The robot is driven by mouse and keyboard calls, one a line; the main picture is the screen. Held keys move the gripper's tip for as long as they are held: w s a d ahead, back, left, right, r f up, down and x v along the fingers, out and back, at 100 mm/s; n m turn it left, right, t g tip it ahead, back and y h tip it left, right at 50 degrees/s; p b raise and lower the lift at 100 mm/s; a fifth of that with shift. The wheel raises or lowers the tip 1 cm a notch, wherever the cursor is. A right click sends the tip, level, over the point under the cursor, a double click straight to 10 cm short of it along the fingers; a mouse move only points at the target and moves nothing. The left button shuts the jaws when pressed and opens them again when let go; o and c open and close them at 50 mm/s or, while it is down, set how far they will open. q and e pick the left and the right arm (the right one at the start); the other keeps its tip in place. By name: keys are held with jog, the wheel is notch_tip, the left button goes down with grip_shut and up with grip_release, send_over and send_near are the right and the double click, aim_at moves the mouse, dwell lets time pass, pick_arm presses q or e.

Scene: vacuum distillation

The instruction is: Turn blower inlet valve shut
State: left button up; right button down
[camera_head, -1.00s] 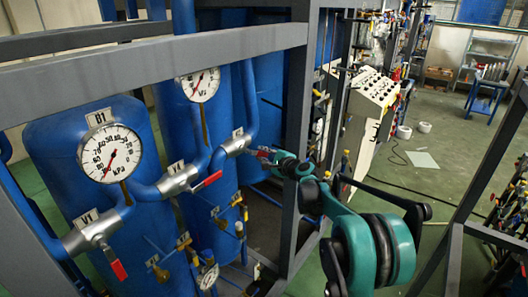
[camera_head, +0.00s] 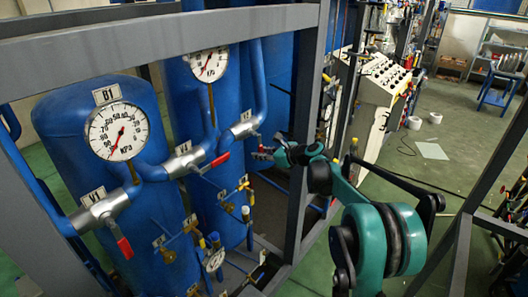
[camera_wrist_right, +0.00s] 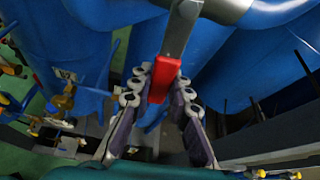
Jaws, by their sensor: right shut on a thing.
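In the head view, three silver valves sit on the blue pipes between tanks. My right gripper (camera_head: 262,153) is at the valve farthest right (camera_head: 243,130), just below and right of its body. In the right wrist view, a red lever handle (camera_wrist_right: 165,72) hangs from a grey stem between the two fingers of the right gripper (camera_wrist_right: 162,92), and the gripper is shut on it. The fingers hide much of this handle in the head view. The middle valve (camera_head: 184,162) and the V1 valve (camera_head: 101,208) have red handles too. My left gripper is out of view.
Pressure gauges (camera_head: 117,131) stand above the pipes. Grey frame beams (camera_head: 150,45) cross over the tanks, and an upright post (camera_head: 309,130) stands close to my right arm. A control panel (camera_head: 383,80) stands behind.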

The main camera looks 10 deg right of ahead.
jog(key=shift+s+a+m+y, duration=0.3)
jog(key=shift+s+a+m, duration=0.1)
jog(key=shift+a+m, duration=0.1)
dwell(0.3)
jog(key=c, duration=1.4)
grip_release()
jog(key=v, duration=1.2)
jog(key=shift+r, duration=0.2)
jog(key=shift+w, duration=0.1)
